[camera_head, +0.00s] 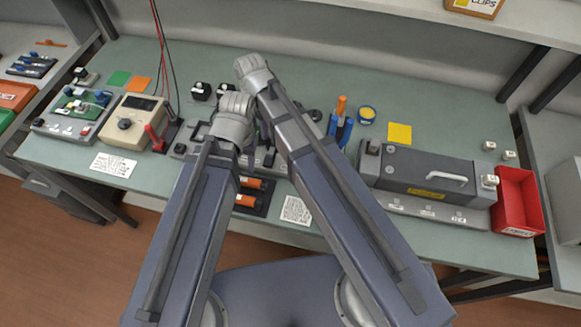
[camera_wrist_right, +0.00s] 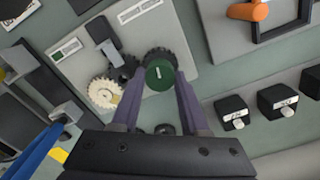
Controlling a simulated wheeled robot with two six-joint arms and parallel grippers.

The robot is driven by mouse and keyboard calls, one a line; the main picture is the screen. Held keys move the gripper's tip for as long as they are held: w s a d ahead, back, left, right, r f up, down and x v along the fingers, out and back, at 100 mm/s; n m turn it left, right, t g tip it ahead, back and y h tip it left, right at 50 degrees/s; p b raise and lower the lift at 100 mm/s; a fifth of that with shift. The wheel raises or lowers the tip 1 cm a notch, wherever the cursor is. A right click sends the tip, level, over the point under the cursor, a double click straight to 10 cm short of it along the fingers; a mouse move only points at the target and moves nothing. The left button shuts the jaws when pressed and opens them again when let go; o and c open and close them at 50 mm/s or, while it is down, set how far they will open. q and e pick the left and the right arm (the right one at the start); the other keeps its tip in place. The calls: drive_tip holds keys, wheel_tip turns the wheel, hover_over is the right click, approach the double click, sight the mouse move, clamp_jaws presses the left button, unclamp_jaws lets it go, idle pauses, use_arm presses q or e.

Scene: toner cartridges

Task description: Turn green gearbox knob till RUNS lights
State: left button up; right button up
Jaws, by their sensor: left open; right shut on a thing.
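The green knob (camera_wrist_right: 160,73) with a pale pointer mark sits in front of a dark gear (camera_wrist_right: 158,57) on the light grey gearbox plate (camera_wrist_right: 184,28) in the right wrist view. My right gripper (camera_wrist_right: 161,84) is shut on the green knob, one finger on each side. A cream gear (camera_wrist_right: 104,93) and a smaller dark gear are beside it. Small label strips (camera_wrist_right: 66,49) are on the plate; I cannot read which is RUNS or whether it is lit. In the head view my arms cover most of the gearbox. My left gripper (camera_head: 234,106) is open, its fingertips mostly hidden.
Black blocks with white labels (camera_wrist_right: 232,110) stand near the right finger. A beige meter (camera_head: 131,121) is left of my arms. A dark grey machine (camera_head: 425,172) and a red bin (camera_head: 517,199) stand to the right. My two arms are close together.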

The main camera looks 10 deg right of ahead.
drive_tip(key=m, duration=0.5)
drive_tip(key=shift+s, duration=0.1)
drive_tip(key=m, duration=0.3)
drive_tip(key=shift+m, duration=0.3)
drive_tip(key=o, duration=1.1)
drive_tip(key=shift+c, duration=0.2)
